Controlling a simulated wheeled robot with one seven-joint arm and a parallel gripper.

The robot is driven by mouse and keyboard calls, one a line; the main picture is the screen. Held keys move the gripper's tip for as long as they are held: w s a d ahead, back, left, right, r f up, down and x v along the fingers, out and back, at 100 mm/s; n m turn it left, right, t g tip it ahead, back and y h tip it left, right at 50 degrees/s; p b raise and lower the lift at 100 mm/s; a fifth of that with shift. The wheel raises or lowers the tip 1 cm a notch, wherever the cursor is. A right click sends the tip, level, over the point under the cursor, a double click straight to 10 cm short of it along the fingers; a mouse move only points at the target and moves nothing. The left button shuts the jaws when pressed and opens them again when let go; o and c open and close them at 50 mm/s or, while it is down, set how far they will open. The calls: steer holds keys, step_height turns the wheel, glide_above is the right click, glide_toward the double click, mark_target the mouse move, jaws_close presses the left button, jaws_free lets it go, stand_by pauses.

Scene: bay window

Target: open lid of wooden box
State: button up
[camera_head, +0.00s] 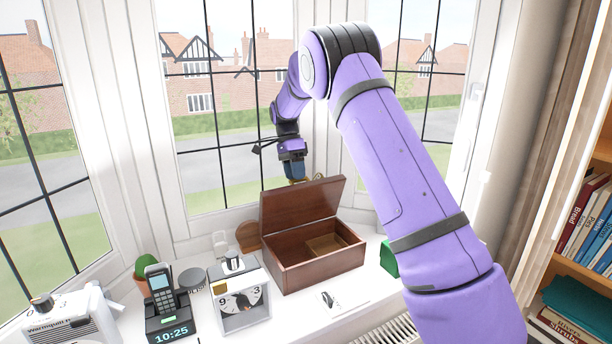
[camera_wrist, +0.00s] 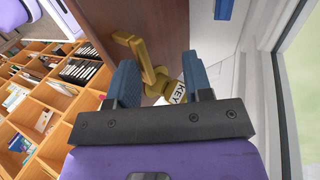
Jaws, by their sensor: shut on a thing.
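The wooden box (camera_head: 315,272) stands on the white sill. Its dark brown lid (camera_head: 300,208) is raised, tilted up at the back, and the compartments inside show. My gripper (camera_head: 294,172) is behind the lid's upper edge. In the wrist view, my gripper (camera_wrist: 165,85) has its blue fingers on either side of a brass-coloured piece (camera_wrist: 149,72) with a tag reading "KEY" (camera_wrist: 181,91). It is shut on this piece. The brown wood of the lid (camera_wrist: 130,18) fills the area beyond the fingertips. Whether the gripper touches the lid cannot be told.
A clock (camera_head: 240,300), a phone on a dock (camera_head: 165,300) and a cactus (camera_head: 147,267) stand left of the box. A green object (camera_head: 388,258) is to its right. Window panes rise close behind the lid. A bookshelf (camera_head: 580,250) stands far right.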

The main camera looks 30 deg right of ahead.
steer(key=s+a+r, duration=0.1)
steer(key=s+r, duration=0.1)
steer(key=s, duration=0.6)
steer(key=s+a+r, duration=0.1)
steer(key=s+r, duration=0.1)
steer(key=s, duration=0.6)
steer(key=shift+a+r, duration=0.2)
steer(key=shift+r, duration=0.2)
